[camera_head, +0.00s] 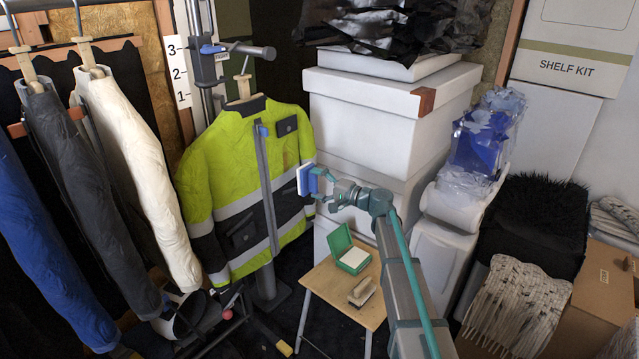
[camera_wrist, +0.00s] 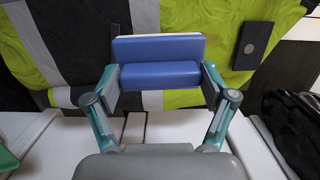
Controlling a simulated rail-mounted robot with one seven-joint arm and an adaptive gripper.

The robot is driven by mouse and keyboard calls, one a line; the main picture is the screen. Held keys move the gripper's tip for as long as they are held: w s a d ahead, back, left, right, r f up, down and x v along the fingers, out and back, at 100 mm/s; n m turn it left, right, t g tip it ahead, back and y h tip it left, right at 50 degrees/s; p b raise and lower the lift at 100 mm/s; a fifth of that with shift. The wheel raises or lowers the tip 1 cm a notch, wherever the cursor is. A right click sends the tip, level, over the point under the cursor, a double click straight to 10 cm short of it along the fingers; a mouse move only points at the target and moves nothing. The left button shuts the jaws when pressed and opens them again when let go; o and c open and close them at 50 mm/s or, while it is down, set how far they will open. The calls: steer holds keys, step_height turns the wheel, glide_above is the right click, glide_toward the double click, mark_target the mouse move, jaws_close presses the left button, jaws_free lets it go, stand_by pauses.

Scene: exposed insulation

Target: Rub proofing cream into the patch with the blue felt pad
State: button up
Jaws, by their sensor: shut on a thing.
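My gripper (camera_head: 326,186) is shut on the blue felt pad (camera_head: 313,181), whose pale face points left toward the jacket. In the wrist view the blue pad (camera_wrist: 160,73) sits between the fingers, with a thin white layer along its far edge. The yellow, grey and black hi-vis jacket (camera_head: 200,178) hangs upright on a stand. The pad is in front of its right-hand sleeve; I cannot tell whether they touch. Dark rectangles show on the chest (camera_head: 287,126) and lower front (camera_head: 243,236); which is the patch is unclear. An open green tin (camera_head: 339,240) holds white cream (camera_head: 354,258).
The tin and a brush (camera_head: 362,291) stand on a small wooden table (camera_head: 320,284) below my arm. White boxes (camera_head: 365,115) are stacked behind it. Clothes (camera_head: 140,170) hang at left. Plastic wrap (camera_head: 485,130) and brown cartons (camera_head: 600,290) crowd the right.

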mark_target(305, 179)
steer(key=shift+w+p+x, duration=0.2)
steer(key=shift+p+x, duration=0.1)
steer(key=shift+x, duration=0.95)
steer(key=shift+w+p+x, duration=0.15)
steer(key=shift+p+x, duration=0.1)
steer(key=shift+x, duration=1.05)
steer(key=shift+d, duration=0.2)
steer(key=shift+b+x, duration=0.35)
steer(key=shift+x, duration=0.55)
steer(key=shift+w+r, duration=0.1)
steer(key=shift+w, duration=0.05)
